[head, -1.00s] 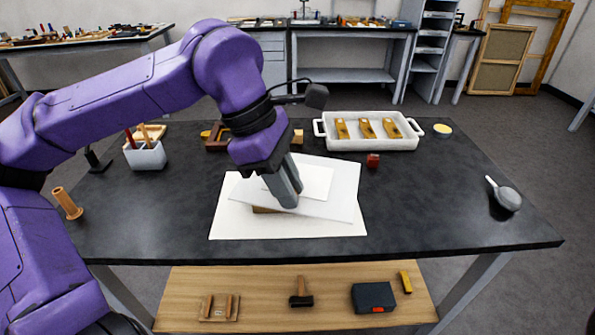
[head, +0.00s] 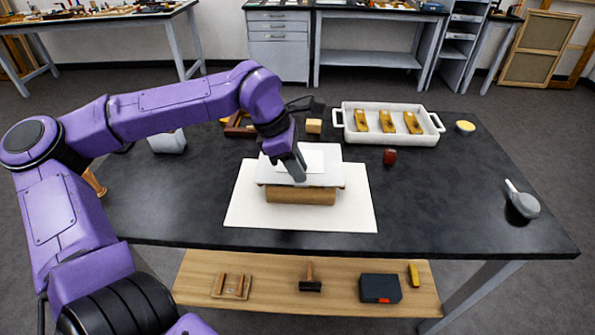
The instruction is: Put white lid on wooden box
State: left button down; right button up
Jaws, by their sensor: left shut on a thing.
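The wooden box (head: 300,196) stands on a white sheet (head: 250,212) in the middle of the black table. The white lid (head: 322,178) lies over the top of the box and looks about level. I cannot tell whether it rests fully on the rim. My left gripper (head: 298,176) is shut on the white lid, at its upper side, and hides part of it. The inside of the box is hidden under the lid. My right gripper is not in view.
A white tray (head: 345,136) with several yellow-brown pieces stands at the back right. A small red object (head: 390,157) lies in front of it. A grey ladle-like tool (head: 523,203) is at the right. The table's right front area is clear.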

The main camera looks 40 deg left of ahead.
pick_arm(q)
jog(key=shift+f, duration=1.25)
jog(key=shift+f, duration=0.6)
jog(key=c, duration=1)
grip_release()
jog(key=shift+r, duration=0.1)
jog(key=shift+r, duration=0.35)
jog(key=v, duration=1.2)
jog(key=shift+r, duration=0.25)
